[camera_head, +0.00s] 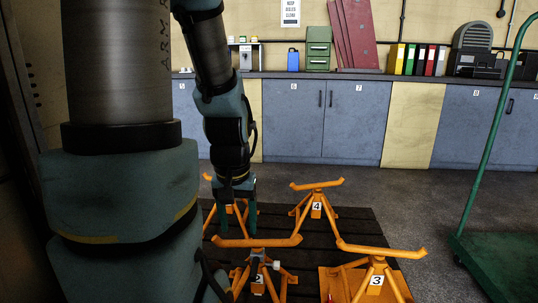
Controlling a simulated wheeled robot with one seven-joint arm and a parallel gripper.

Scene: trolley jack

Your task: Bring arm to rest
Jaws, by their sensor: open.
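My arm reaches in from the top left and bends down in the middle left of the head view. My gripper (238,208) points down with its two green fingers apart, in front of an orange stand (209,178) at the back left of the dark slatted mat. The fingers partly hide that stand.
Orange stand 4 (316,197) and stand 3 (377,264) are to the right; stand 2 (256,280) is in front, with a dark, light-tipped object by it. A green trolley (492,262) stands right. Blue cabinets (293,115) line the wall. Grey floor between is clear.

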